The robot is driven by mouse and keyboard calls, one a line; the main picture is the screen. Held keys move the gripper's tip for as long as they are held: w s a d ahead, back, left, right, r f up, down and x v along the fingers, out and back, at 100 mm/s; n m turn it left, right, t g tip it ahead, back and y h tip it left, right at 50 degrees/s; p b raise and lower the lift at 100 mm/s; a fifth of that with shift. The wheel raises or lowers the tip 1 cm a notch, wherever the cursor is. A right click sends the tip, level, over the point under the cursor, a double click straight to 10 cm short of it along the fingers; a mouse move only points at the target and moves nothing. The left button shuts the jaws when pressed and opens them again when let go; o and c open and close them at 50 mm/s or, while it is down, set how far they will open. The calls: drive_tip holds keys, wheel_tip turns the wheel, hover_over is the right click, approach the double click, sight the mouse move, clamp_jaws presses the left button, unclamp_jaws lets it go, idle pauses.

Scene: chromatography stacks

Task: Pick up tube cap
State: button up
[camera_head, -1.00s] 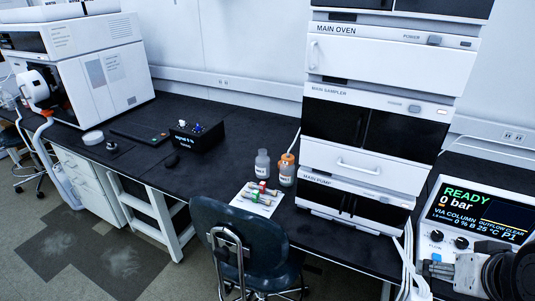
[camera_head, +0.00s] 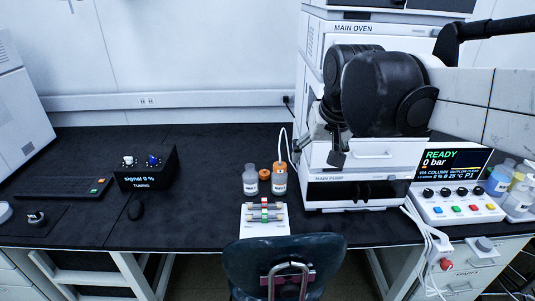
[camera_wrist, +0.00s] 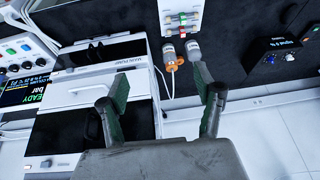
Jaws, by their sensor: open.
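An orange tube cap (camera_head: 279,166) sits on a bottle with an orange-marked label (camera_head: 279,183) on the black bench. A thin white tube runs to it from the stack on the right. In the wrist view the orange cap (camera_wrist: 173,67) shows beyond the fingertips, roughly between the two finger lines. My gripper (camera_wrist: 160,97) is open and empty, with its fingers wide apart. In the head view my arm is in front of the instrument stack, up and to the right of the cap, and not touching it.
A grey-capped bottle (camera_head: 251,180) stands close left of the orange-capped one. The stack with the main pump (camera_head: 325,190) rises at right. A black signal box (camera_head: 146,170) stands left. A chair (camera_head: 283,255) blocks the front.

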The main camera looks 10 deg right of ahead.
drive_tip(key=w+g, duration=0.1)
drive_tip(key=w, duration=1)
drive_tip(key=m+g, duration=0.3)
drive_tip(key=g, duration=0.1)
hover_over(280, 165)
wheel_tip(280, 165, down, 16)
drive_tip(key=f, duration=0.5)
drive_tip(key=f+b, duration=0.1)
drive_tip(key=f, duration=0.2)
drive_tip(key=shift+s+a, duration=0.3)
drive_tip(key=shift+a, duration=0.1)
drive_tip(key=f, duration=0.4)
drive_tip(key=shift+w+d, duration=0.3)
drive_tip(key=shift+d, duration=0.1)
drive_tip(key=shift+f, duration=0.5)
